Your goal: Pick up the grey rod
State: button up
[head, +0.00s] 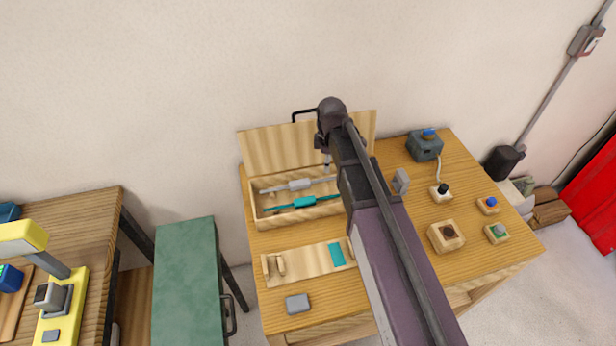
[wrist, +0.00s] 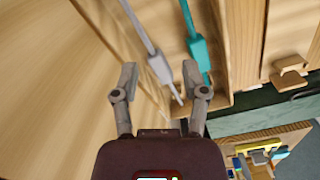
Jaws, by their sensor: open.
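The grey rod (head: 300,184) lies lengthwise in an open wooden box (head: 258,219), at its back side near the raised lid. It has a thicker light-grey block at its middle. A teal rod (head: 304,202) lies in front of it in the same box. My gripper (head: 326,162) is over the right part of the box, and my arm hides the box's right end. In the wrist view my gripper (wrist: 161,74) is open and empty. The grey rod (wrist: 159,66) shows between its fingers, and the teal rod (wrist: 199,50) beyond the right finger.
The raised wooden lid (head: 275,148) stands behind the box. A wooden stand with a teal patch (head: 336,254) and a small grey block (head: 297,303) sit in front. Several button boxes are on the right, including a blue-buttoned one (head: 488,205). A green cabinet (head: 187,280) stands left.

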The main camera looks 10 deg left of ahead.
jog(key=w+a+r+n+p, duration=0.1)
jog(key=a+r+n, duration=0.1)
jog(key=a+n, duration=0.2)
jog(key=shift+a+r, duration=0.15)
jog(key=shift+a, duration=1.1)
jog(key=b, duration=0.8)
send_over(306, 180)
notch_tip(306, 180, down, 8)
jog(key=shift+d+f, duration=0.15)
jog(key=shift+f, duration=0.2)
jog(key=shift+s+a+f+b, duration=0.1)
jog(key=shift+f+b, duration=1.2)
jog(key=shift+b, duration=0.05)
jog(key=shift+a+f+b, duration=0.1)
jog(key=shift+f+b, duration=1.2)
jog(key=shift+b, duration=0.05)
jog(key=shift+c, duration=0.2)
grip_shut()
